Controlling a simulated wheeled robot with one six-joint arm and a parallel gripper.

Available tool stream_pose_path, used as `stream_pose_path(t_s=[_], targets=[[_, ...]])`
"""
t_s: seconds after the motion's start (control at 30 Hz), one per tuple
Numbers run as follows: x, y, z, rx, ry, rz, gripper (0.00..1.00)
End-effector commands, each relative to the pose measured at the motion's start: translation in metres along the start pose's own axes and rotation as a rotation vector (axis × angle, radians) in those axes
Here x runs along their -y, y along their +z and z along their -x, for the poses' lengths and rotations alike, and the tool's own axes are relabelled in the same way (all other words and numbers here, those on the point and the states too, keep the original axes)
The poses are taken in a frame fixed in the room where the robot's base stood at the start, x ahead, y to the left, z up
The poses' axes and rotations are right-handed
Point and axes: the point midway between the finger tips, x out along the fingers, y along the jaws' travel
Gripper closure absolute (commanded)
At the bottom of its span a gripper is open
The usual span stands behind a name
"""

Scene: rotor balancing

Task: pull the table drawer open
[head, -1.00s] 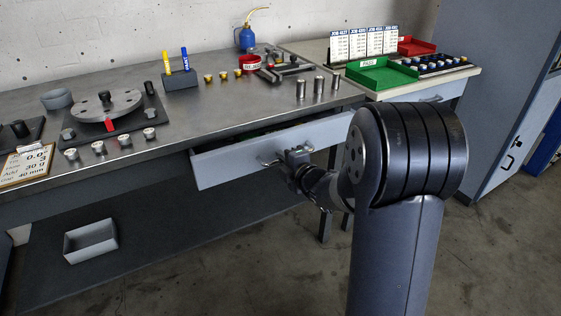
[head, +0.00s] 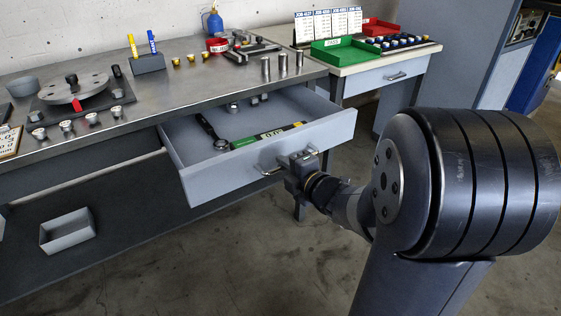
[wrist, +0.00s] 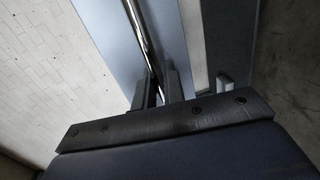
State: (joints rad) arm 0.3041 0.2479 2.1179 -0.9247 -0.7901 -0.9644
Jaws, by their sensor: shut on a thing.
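The table drawer (head: 222,184) stands pulled well out of the steel workbench (head: 100,143) in the head view, its inside showing. A bar handle (head: 267,171) runs across its light grey front. My gripper (head: 291,163) is shut on this handle near its right half, with my arm reaching in from the right. In the wrist view the two fingers of my gripper (wrist: 162,92) sit close together against the drawer front (wrist: 103,45). The grip itself is small and dark there.
Inside the drawer lie a dark wrench-like tool (head: 211,130), a green-and-yellow labelled strip (head: 268,135) and small metal pieces. A rotor disc (head: 75,90) and metal cylinders (head: 283,62) stand on the bench. A grey bin (head: 67,232) sits low at left. Floor in front is clear.

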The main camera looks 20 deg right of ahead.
Motion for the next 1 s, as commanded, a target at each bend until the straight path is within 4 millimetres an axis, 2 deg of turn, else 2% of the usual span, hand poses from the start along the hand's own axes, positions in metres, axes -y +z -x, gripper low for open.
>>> stream_pose_path(t_s=[0.33,0.37,0.57,0.83,1.0], targets=[[0.001,0.000,0.001,0.000,-0.002,0.000,1.00],[0.001,0.000,0.001,0.000,-0.002,0.000,0.89],[0.001,0.000,0.001,0.000,-0.001,0.000,0.72],[0.000,0.000,0.003,0.001,-0.001,0.000,0.72],[-0.002,0.001,0.022,0.004,0.000,0.000,0.72]])
